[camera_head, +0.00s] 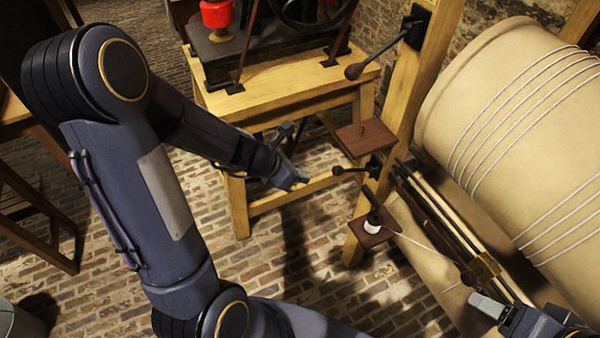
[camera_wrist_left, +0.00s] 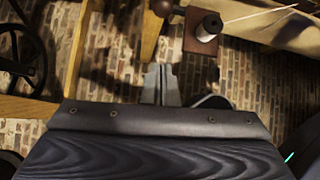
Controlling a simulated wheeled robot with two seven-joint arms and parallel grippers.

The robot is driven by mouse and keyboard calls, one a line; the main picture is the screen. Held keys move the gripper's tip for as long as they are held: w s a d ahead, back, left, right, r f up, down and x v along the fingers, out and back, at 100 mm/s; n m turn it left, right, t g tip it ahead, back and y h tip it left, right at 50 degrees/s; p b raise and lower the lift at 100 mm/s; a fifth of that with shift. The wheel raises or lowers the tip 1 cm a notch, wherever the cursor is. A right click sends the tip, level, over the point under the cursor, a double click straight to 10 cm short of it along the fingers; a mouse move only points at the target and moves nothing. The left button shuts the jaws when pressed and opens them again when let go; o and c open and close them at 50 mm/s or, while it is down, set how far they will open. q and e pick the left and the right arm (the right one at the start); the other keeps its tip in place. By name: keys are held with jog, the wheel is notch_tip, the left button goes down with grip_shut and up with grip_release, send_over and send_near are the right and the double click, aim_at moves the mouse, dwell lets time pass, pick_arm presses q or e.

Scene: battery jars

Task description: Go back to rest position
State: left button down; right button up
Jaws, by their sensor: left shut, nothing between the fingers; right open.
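My left gripper (camera_head: 292,178) hangs over the brick floor in the middle of the head view, in front of the wooden bench. In the left wrist view its grey fingers (camera_wrist_left: 161,84) are together with nothing between them. My right gripper (camera_head: 488,305) is at the lower right of the head view, beside the large beige cylinder; only part of it shows, with a light grey finger, and it is open. I see nothing held in it.
A wooden post (camera_head: 400,105) carries levers and small dark red shelves. A white spool (camera_head: 373,223) stands on the lower shelf, its thread running towards rods by the beige cylinder (camera_head: 525,125). A wooden bench (camera_head: 290,93) bears a machine. Brick floor (camera_head: 290,265) lies open between.

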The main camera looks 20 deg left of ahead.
dwell(0.4)
pick_arm(q)
jog(key=s+d+r+m+h, duration=0.2)
jog(key=s+d+r+m, duration=0.2)
jog(key=s+r+m, duration=0.7)
jog(key=s+a+r+m+y, duration=0.1)
jog(key=s+m, duration=0.3)
jog(key=m, duration=0.4)
jog(key=s+a+r+m+y, duration=0.1)
jog(key=s+m, duration=0.3)
jog(key=m, duration=0.4)
jog(key=shift+s+a+m+y, duration=0.3)
jog(key=shift+s+m+y, duration=0.1)
jog(key=shift+y, duration=0.4)
